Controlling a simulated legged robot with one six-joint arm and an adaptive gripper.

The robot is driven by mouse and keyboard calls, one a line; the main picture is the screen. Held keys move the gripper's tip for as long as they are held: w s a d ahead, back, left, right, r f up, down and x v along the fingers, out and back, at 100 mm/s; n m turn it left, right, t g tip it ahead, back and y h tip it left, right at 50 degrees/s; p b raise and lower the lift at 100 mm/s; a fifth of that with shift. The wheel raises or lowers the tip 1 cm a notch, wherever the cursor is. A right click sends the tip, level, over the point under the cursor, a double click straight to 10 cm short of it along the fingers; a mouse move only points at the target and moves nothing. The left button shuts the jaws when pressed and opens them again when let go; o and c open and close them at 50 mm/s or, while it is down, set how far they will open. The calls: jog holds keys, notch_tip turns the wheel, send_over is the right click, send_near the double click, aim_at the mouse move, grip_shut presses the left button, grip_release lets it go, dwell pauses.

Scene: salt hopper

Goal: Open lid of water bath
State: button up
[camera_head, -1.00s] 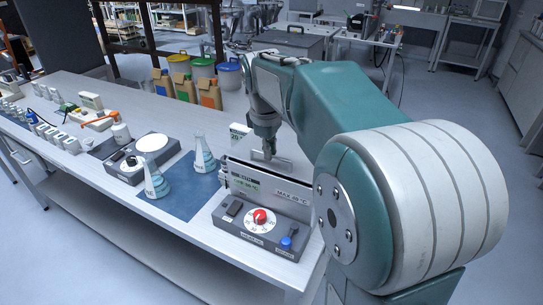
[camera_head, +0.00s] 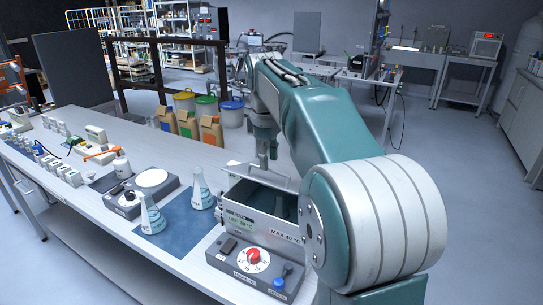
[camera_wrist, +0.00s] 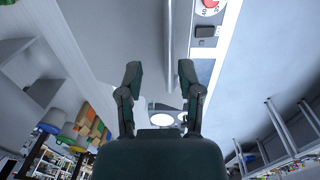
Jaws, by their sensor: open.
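The water bath (camera_head: 262,226) is a grey box with a "MAX 40 °C" label. It stands at the right end of the bench, with a red dial (camera_head: 253,257) on its front panel. Its top shows a dark opening, partly hidden by my arm. A pale lid edge (camera_head: 284,181) rises along the back of this opening, and the rest of the lid is hard to make out. My gripper (camera_head: 267,165) is open and points down at that edge. In the wrist view my gripper (camera_wrist: 158,70) has both fingers apart and nothing held; contact with the lid cannot be told.
Left of the bath, two flasks with blue bands (camera_head: 201,192) (camera_head: 152,216) stand on a blue mat (camera_head: 183,232). A stirrer (camera_head: 128,205) with a white plate is beside them. Bottles and small instruments line the bench's left part. The floor behind the bench is partly clear.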

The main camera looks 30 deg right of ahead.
jog(key=shift+a+r, duration=0.1)
jog(key=shift+r, duration=0.15)
notch_tip(320, 180, up, 11)
jog(key=shift+s+r, duration=0.15)
dwell(0.5)
